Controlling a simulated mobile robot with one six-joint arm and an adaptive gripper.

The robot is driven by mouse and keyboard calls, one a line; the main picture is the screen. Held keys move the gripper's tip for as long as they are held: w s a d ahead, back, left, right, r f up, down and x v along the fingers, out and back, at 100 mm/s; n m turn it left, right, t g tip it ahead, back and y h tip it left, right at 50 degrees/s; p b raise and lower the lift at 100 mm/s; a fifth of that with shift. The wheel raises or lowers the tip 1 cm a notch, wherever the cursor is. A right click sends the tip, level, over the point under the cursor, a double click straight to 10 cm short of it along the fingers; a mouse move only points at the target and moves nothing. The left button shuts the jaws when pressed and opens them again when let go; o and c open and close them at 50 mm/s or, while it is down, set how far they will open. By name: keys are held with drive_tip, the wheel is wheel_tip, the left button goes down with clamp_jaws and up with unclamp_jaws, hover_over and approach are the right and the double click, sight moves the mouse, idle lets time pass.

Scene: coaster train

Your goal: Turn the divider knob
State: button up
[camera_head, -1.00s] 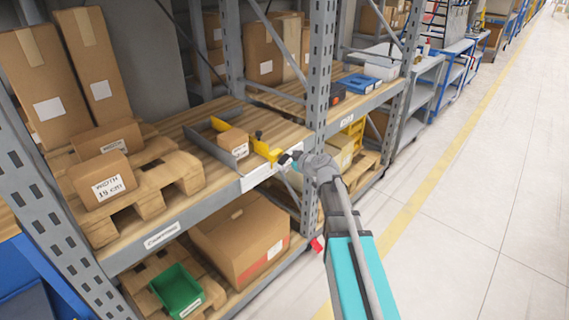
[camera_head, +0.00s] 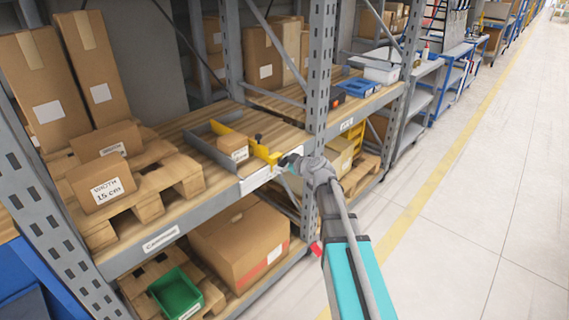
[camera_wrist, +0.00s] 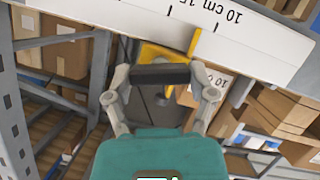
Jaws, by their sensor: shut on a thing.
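The yellow divider (camera_head: 264,152) stands on the wooden shelf at its front edge, right of a small cardboard box (camera_head: 234,147). A grey fence (camera_head: 205,147) stands on the box's other side. In the wrist view the yellow divider (camera_wrist: 165,52) shows beyond the fingers, by the white ruler strip (camera_wrist: 125,20) with a "10 cm" mark. The dark bar-shaped divider knob (camera_wrist: 160,74) lies across between my fingertips. My gripper (camera_head: 284,161) is at the divider's front end; in the wrist view it (camera_wrist: 161,84) is shut on the knob. The knob is largely hidden in the head view.
A grey rack post (camera_head: 316,90) rises close behind my gripper. A green bin (camera_head: 176,294) and a large carton (camera_head: 240,235) stand on the lower shelf. The aisle floor (camera_head: 470,200) at right is clear.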

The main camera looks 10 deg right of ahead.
idle(0.4)
drive_tip(key=m+g+y, duration=0.1)
drive_tip(key=m+y, duration=0.1)
drive_tip(key=m, duration=0.1)
drive_tip(key=shift+w, duration=0.1)
drive_tip(key=m+y, duration=0.1)
drive_tip(key=m, duration=0.1)
drive_tip(key=m+g+y+b, duration=0.1)
drive_tip(key=shift+d+f+m+g, duration=0.15)
drive_tip(key=shift+m+g, duration=0.15)
drive_tip(key=shift+m, duration=0.1)
drive_tip(key=m+y+b, duration=0.1)
drive_tip(key=m, duration=0.1)
drive_tip(key=m+y+b, duration=0.1)
drive_tip(key=m+b, duration=0.1)
drive_tip(key=shift+w+f+m+g+y, duration=0.1)
drive_tip(key=shift+f+m+g+y, duration=0.1)
drive_tip(key=shift+m+g+y, duration=0.15)
drive_tip(key=shift+r+m+y+b, duration=0.1)
drive_tip(key=shift+m+y+b, duration=1.05)
drive_tip(key=shift+m, duration=0.7)
drive_tip(key=o, duration=1.1)
drive_tip(key=shift+c, duration=0.2)
